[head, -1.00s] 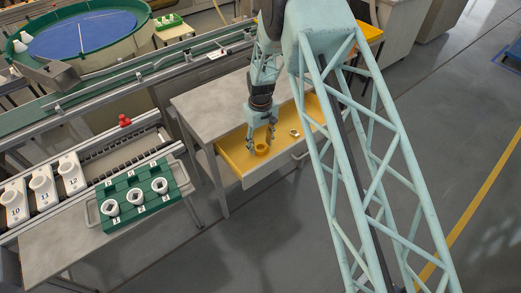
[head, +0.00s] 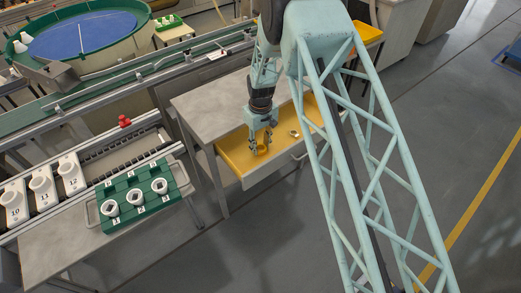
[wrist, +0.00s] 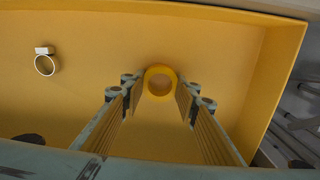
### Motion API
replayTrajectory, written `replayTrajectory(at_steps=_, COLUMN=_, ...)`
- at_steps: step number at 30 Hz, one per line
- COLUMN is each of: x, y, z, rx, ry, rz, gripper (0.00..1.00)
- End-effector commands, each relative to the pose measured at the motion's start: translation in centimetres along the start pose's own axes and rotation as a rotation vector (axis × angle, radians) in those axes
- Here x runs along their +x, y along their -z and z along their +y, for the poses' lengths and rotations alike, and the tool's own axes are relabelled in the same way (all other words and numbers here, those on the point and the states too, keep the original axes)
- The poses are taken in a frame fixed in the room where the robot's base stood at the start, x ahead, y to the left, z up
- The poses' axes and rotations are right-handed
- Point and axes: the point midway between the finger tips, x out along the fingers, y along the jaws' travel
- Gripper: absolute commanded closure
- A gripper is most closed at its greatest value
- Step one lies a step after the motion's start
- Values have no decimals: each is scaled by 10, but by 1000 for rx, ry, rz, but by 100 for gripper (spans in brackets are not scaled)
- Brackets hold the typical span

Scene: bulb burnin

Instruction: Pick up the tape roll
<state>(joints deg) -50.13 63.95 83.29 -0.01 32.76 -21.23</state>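The yellow tape roll (wrist: 160,68) lies flat in the yellow drawer, its round hole facing up in the wrist view. It shows small in the head view (head: 262,151), partly hidden by my fingers. My gripper (wrist: 160,88) points down into the drawer, with one finger on each side of the roll. The fingers are apart, and a narrow gap seems to show between each fingertip and the roll. Whether the fingertips touch the drawer floor, I cannot tell.
The open drawer (wrist: 220,45) has walls close to the right of my gripper. A white ring with a small tab (wrist: 45,62) lies to the left in the wrist view. The grey workbench (head: 205,98) is above the drawer. A green tray (head: 128,183) with white parts stands left.

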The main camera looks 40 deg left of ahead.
Motion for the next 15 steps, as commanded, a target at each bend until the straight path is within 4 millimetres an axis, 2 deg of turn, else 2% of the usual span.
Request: replayTrajectory(at_steps=15, x=-6, y=0, z=0, rx=0, ry=0, rz=0, gripper=81)
